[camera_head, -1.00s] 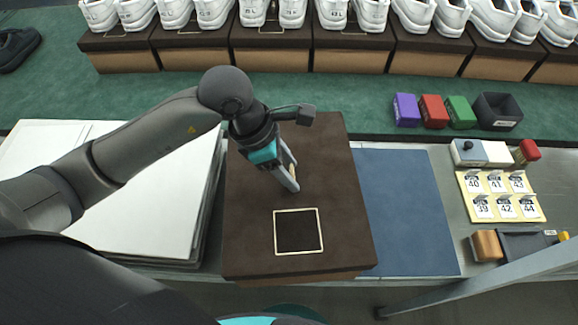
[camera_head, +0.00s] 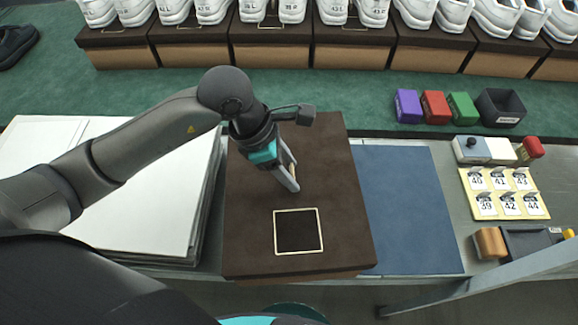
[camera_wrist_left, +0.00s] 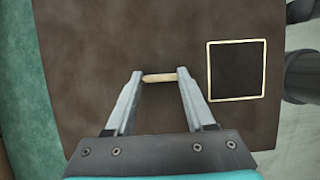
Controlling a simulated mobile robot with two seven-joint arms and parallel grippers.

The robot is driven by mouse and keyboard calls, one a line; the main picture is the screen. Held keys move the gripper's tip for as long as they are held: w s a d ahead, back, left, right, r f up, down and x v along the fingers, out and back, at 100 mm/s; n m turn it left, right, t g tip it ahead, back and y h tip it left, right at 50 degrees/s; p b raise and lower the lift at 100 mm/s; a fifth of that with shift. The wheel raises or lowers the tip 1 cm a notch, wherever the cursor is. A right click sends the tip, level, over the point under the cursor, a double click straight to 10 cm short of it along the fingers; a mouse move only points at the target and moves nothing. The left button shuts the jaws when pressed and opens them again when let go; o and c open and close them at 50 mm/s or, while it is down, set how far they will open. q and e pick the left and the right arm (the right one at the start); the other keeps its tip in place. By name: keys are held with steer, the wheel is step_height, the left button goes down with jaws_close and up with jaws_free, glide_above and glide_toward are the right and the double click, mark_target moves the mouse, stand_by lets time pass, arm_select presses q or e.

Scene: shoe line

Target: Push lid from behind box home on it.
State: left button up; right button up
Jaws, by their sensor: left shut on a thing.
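The dark brown lid (camera_head: 325,170) lies flat at the centre of the bench in the head view, with a cream-outlined black square on its front part. It also fills most of the left wrist view (camera_wrist_left: 90,45). A lighter brown strip of the box (camera_head: 300,277) shows under its front edge; the rest of the box is hidden. My left gripper (camera_head: 291,180) is over the middle of the lid, fingers pointing down. Its fingers are shut on a small tan peg (camera_wrist_left: 159,78), which spans between the tips. Whether the tips touch the lid I cannot tell. My right gripper is not in view.
White sheets (camera_head: 130,215) are stacked left of the box. A blue mat (camera_head: 405,210) lies clear on the right. Beyond it are a number card (camera_head: 504,194), a red-topped stamp (camera_head: 530,150) and a dark tray (camera_head: 525,243). Shoes on boxes line the back.

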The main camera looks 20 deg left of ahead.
arm_select(q)
steer(key=o, duration=1.3)
steer(key=shift+c, duration=0.2)
steer(key=p+v, duration=0.1)
steer(key=v, duration=1.4)
steer(key=shift+p, duration=0.35)
steer(key=shift+s+a+r, duration=0.1)
steer(key=shift+r, duration=0.1)
